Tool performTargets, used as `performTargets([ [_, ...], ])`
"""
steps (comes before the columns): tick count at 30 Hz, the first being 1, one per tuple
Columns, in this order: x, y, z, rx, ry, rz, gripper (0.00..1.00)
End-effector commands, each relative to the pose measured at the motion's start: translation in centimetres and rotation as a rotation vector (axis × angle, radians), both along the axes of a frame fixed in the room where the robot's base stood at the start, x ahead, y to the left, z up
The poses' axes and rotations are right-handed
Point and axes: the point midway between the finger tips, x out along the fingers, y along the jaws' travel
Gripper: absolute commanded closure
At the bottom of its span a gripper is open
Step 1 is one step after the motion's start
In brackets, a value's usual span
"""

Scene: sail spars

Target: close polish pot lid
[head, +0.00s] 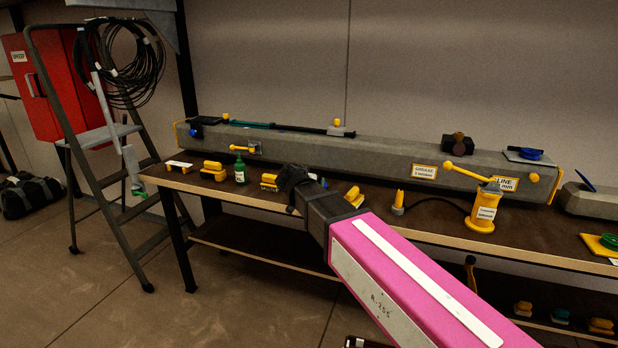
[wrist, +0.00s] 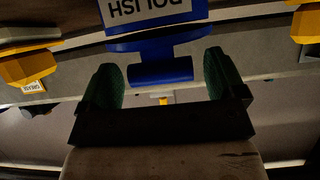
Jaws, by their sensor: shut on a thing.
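In the wrist view, a blue piece marked POLISH (wrist: 160,38) is at the top, its lettering upside down. It has a narrower blue bar (wrist: 160,72) between the green-padded fingers. I cannot tell which part is lid and which is pot. In the head view my gripper (head: 292,180) is over the bench's front part, beside the long grey spar. It hides the polish pot there, so the lid's angle cannot be seen.
The long grey spar (head: 370,157) lies along the back of the brown bench (head: 240,189). A green bottle (head: 240,171) and yellow blocks (head: 213,171) stand left of my gripper. A yellow pump-like device (head: 483,208) stands right. A stepladder (head: 90,150) is at the far left.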

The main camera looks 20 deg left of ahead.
Motion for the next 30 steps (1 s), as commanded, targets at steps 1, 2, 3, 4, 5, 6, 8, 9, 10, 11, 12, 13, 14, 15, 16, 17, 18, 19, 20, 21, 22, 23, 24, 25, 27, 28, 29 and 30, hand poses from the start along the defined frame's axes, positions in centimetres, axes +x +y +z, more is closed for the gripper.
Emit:
performTargets([
  [1, -0.2, 0.0, -0.4, 0.002, 0.007, -0.002, 0.53],
  [2, -0.2, 0.0, -0.5, 0.002, 0.007, -0.002, 0.54],
  [3, -0.2, 0.0, -0.6, 0.001, 0.007, -0.001, 0.54],
  [4, -0.3, 0.0, -0.7, 0.001, 0.007, -0.001, 0.54],
  [5, -0.3, 0.0, -0.7, 0.001, 0.006, -0.001, 0.54],
  [6, -0.2, 0.0, -0.7, 0.002, 0.006, -0.002, 0.54],
  [8, -0.2, 0.0, -0.7, 0.002, 0.006, -0.002, 0.54],
  [9, -0.2, 0.0, -0.7, 0.002, 0.006, -0.002, 0.54],
  [10, -0.2, 0.0, -0.7, 0.002, 0.006, -0.002, 0.02],
  [11, -0.2, 0.0, -0.7, 0.002, 0.006, -0.002, 0.00],
  [12, -0.2, 0.0, -0.7, 0.001, 0.005, -0.001, 0.00],
  [13, -0.2, 0.0, -0.6, 0.001, 0.005, -0.001, 0.00],
  [14, -0.2, 0.0, -0.6, 0.001, 0.004, -0.001, 0.00],
  [15, -0.2, 0.0, -0.6, 0.001, 0.004, -0.001, 0.00],
  [16, -0.2, 0.0, -0.6, 0.001, 0.004, -0.001, 0.00],
  [17, -0.2, 0.0, -0.6, 0.001, 0.003, -0.001, 0.00],
  [18, -0.3, 0.0, -0.5, 0.000, 0.003, -0.001, 0.00],
  [19, -0.4, 0.0, -0.4, 0.000, 0.003, -0.001, 0.00],
  [20, -0.6, 0.0, -0.4, 0.000, 0.003, 0.000, 0.00],
  [21, -0.9, 0.0, -0.2, 0.000, 0.002, 0.000, 0.00],
  [22, -1.3, 0.0, 0.0, 0.000, 0.002, 0.000, 0.00],
  [23, -1.6, 0.0, 0.2, 0.001, 0.002, 0.001, 0.00],
  [24, -2.2, 0.1, 0.5, 0.001, 0.001, 0.002, 0.00],
  [25, -2.8, 0.1, 0.7, 0.001, 0.001, 0.002, 0.00],
  [27, -3.9, 0.2, 1.3, 0.001, 0.002, 0.002, 0.00],
  [28, -4.5, 0.2, 1.6, 0.001, 0.002, 0.002, 0.00],
  [29, -5.0, 0.2, 1.8, 0.001, 0.002, 0.002, 0.00],
  [30, -5.7, 0.3, 2.2, 0.001, 0.003, 0.002, 0.00],
])
